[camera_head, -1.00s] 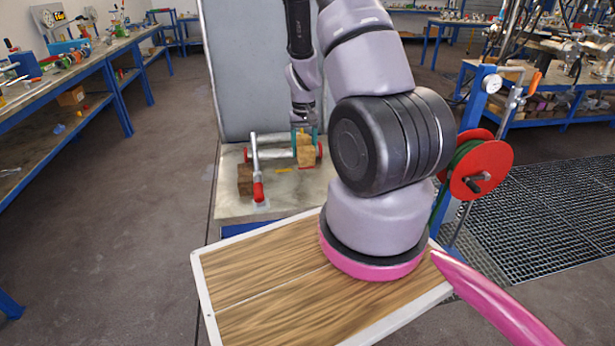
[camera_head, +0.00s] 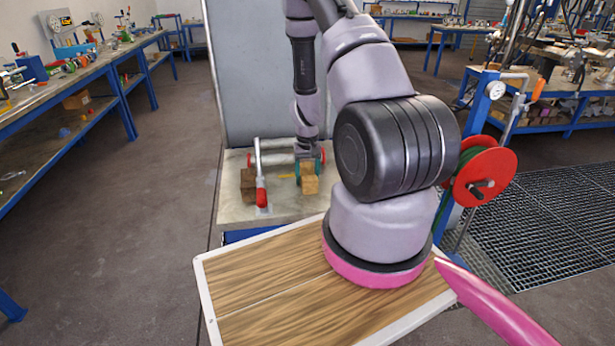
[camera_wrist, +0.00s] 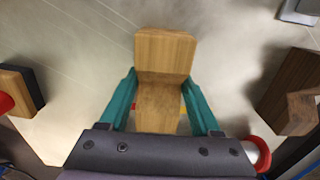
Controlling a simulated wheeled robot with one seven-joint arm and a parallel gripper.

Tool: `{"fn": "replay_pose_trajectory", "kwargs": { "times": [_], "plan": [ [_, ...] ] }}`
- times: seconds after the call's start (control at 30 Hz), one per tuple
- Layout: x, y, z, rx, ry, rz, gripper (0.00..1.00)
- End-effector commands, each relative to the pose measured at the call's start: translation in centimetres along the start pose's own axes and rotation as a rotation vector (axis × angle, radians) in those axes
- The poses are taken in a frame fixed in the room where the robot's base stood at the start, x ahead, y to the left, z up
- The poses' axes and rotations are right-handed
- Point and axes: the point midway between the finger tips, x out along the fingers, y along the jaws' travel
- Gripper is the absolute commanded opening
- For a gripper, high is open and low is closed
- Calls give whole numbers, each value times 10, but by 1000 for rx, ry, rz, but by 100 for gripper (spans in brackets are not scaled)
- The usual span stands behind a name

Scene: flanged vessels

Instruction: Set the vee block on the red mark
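The vee block (camera_head: 310,185) is a light wooden block on or just above the grey bench plate. In the wrist view the block (camera_wrist: 164,58) shows its notched shape between my gripper's (camera_wrist: 160,85) two teal fingers, which appear shut on its sides. In the head view my gripper (camera_head: 309,170) reaches down behind and around it. The red mark is not clearly visible in the head view, where the block and gripper cover that area. A small red patch (camera_wrist: 122,118) shows beside the left finger in the wrist view. Any contact under the block is hidden.
A dark wooden block (camera_head: 248,184) and a red-handled clamp (camera_head: 261,190) stand to the left. A metal roller with red ends (camera_head: 275,159) lies behind. A yellow mark (camera_head: 286,177) is left of the vee block. The plate's front strip is clear.

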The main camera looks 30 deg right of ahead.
Motion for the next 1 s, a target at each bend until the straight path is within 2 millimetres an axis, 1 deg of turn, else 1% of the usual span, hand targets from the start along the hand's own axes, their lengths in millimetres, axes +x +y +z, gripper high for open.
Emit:
{"fn": "replay_pose_trajectory", "kwargs": {
  "times": [0.03,0.07,0.37,0.47,0.57,0.8,0.9,1.0],
  "plan": [
    [0,0,0,0,0,0,85],
    [0,0,0,0,0,0,92],
    [-1,0,0,0,0,0,92],
    [-7,0,-1,-1,2,0,92],
    [-21,0,-1,-1,3,0,92],
    [-73,-1,-1,-1,6,0,92],
    [-92,-1,-1,-1,4,-1,92],
    [-107,0,-1,-1,3,-1,92]
  ]
}}
